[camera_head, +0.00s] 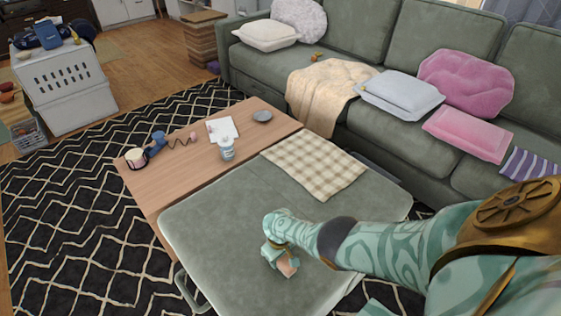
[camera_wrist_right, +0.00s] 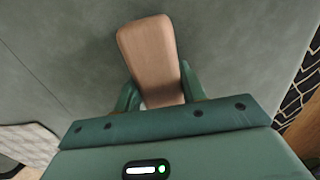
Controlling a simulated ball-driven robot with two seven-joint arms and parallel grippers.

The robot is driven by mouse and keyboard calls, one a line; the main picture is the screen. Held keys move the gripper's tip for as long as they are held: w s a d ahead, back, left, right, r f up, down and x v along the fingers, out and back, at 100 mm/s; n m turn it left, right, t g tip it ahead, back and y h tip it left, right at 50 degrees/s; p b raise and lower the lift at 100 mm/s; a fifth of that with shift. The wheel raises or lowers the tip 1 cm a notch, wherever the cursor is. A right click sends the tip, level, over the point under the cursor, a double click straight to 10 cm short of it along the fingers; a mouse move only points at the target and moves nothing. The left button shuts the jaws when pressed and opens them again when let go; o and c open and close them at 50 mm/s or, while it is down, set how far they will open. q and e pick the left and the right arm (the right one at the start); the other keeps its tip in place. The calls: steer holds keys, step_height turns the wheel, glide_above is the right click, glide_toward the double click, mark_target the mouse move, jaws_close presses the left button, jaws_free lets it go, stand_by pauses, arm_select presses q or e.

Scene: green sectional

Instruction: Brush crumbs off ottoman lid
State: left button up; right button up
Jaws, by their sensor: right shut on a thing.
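The ottoman lid (camera_head: 215,215) is a grey-green padded top in the lower middle of the head view. It also fills most of the right wrist view (camera_wrist_right: 235,45). My right gripper (camera_head: 281,262) is over the lid's near middle part. It is shut on a wooden-backed brush (camera_wrist_right: 148,55), whose tan back points away from the jaws. A small part of the brush (camera_head: 289,268) shows in the head view. The bristles are hidden, and I cannot tell if they touch the lid. I cannot make out any crumbs. My left gripper is not in view.
A checked cloth (camera_head: 315,162) lies over the lid's far edge. The wooden table (camera_head: 185,180) behind holds a bottle (camera_head: 227,149), a paper (camera_head: 222,129), a small dish (camera_head: 262,116) and a cup (camera_head: 136,159). A green sofa (camera_head: 350,35) runs behind. The lid's left part is clear.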

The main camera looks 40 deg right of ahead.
mark_target(266, 274)
steer(key=shift+s+a+f, duration=0.1)
steer(key=shift+a, duration=2.8)
steer(key=shift+a, duration=0.1)
steer(key=a, duration=0.4)
steer(key=shift+s+a+p, duration=0.1)
steer(key=shift+a+p, duration=0.2)
steer(key=shift+a, duration=0.6)
steer(key=shift+s+a, duration=0.1)
steer(key=shift+a, duration=2.15)
